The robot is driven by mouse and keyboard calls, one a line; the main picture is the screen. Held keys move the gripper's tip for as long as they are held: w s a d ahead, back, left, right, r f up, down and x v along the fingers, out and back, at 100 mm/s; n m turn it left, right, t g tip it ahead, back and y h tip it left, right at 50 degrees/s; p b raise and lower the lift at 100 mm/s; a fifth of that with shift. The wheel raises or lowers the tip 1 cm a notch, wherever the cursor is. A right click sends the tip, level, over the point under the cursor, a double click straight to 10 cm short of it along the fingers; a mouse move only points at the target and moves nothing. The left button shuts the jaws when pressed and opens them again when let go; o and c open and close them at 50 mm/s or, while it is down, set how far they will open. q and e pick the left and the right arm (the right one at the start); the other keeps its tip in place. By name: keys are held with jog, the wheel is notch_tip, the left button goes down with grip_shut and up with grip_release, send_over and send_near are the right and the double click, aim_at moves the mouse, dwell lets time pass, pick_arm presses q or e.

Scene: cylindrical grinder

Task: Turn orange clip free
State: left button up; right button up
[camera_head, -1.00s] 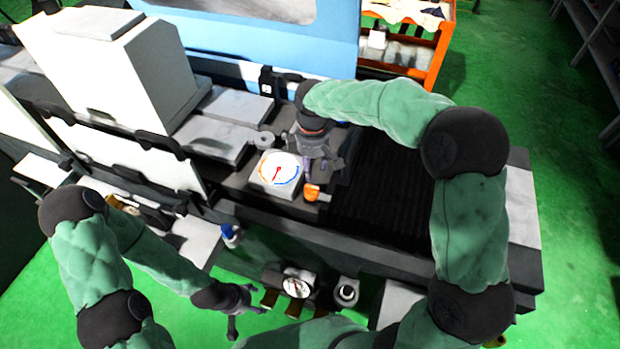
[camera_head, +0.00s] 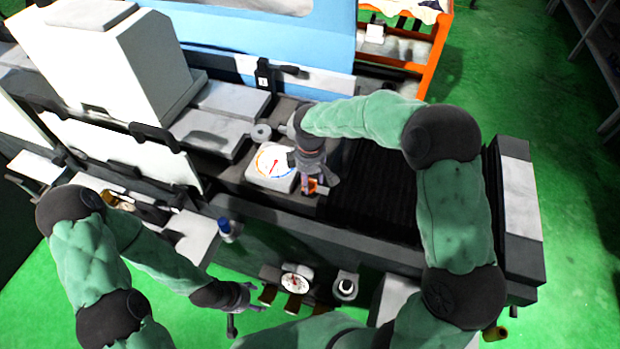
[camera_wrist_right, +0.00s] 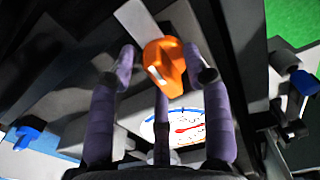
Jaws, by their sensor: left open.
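The orange clip (camera_head: 313,186) sits on the machine's front ledge beside a white dial plate (camera_head: 262,175), partly hidden by my right gripper (camera_head: 307,182). In the right wrist view the orange clip (camera_wrist_right: 166,66) shows between the purple fingers of my right gripper (camera_wrist_right: 163,65). One finger is close to or touching its right side, and a gap shows at its left. The right fingers look open around the clip. My left gripper (camera_head: 240,305) is open and empty, low in front of the machine.
The grinder's dark ribbed bed (camera_head: 375,195) lies right of the clip. A blue-capped bottle (camera_head: 229,230), a small round gauge (camera_head: 295,282) and a ring-shaped part (camera_head: 345,288) stand in front of the machine. A white housing (camera_head: 110,60) rises at the left.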

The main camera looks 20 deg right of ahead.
grip_shut()
jog(key=m, duration=0.4)
jog(key=shift+m+p, duration=0.3)
jog(key=shift+m, duration=0.1)
jog(key=m, duration=0.4)
jog(key=shift+s+d+m, duration=0.1)
jog(key=shift+s+m, duration=0.05)
jog(key=shift+m, duration=0.15)
jog(key=m, duration=0.4)
jog(key=shift+s+m+b, duration=0.15)
jog(key=shift+m+b, duration=0.25)
jog(key=shift+m, duration=1.8)
jog(key=shift+r, duration=0.1)
